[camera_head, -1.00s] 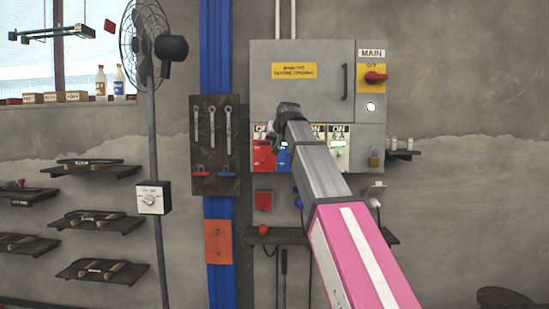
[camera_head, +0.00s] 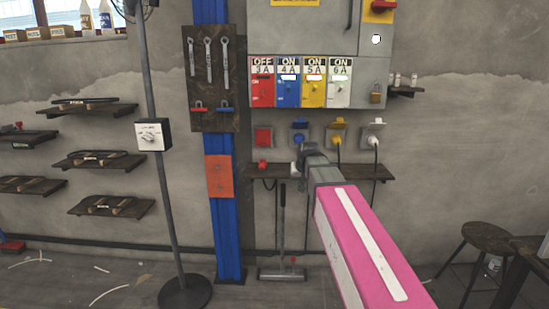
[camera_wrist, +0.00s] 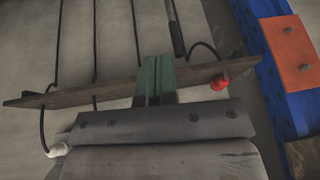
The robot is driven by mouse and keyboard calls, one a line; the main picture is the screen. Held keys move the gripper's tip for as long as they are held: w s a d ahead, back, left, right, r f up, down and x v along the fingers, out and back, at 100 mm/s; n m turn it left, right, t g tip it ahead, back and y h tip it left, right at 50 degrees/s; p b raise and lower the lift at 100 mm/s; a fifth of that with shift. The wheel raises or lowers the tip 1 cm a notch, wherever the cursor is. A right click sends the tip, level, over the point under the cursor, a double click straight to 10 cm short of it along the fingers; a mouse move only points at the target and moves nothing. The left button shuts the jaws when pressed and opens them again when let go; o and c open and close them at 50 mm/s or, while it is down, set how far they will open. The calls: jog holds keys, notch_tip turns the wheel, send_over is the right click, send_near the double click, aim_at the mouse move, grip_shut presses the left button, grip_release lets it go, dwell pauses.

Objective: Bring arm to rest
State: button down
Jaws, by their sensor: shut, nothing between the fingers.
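My arm reaches in from the lower right in the head view, its pink link (camera_head: 365,245) ending in a grey part in front of the narrow wall shelf (camera_head: 258,171). The fingers are hidden in that view. In the wrist view my gripper (camera_wrist: 155,70) shows as two green fingers side by side, shut and empty. They overlap the dark shelf (camera_wrist: 108,92) in the picture; I cannot tell the gap between them.
Above are a grey panel with red, blue, yellow and white switches (camera_head: 313,90) and several sockets (camera_head: 337,134). A fan pole (camera_head: 160,200), a blue post (camera_head: 228,240) and a tool board (camera_head: 213,80) stand left. A stool (camera_head: 487,238) is right.

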jog(key=s+d+f+g, duration=0.2)
jog(key=s+d+f, duration=0.2)
jog(key=s+f, duration=0.6)
jog(key=s+d+f+g+h, duration=0.1)
jog(key=s+d+f, duration=0.3)
jog(key=s+f, duration=0.7)
notch_tip(320, 180, down, 5)
jog(key=shift+s+d+f+g, duration=0.1)
jog(key=shift+s+d+g, duration=0.15)
jog(key=shift+g, duration=0.65)
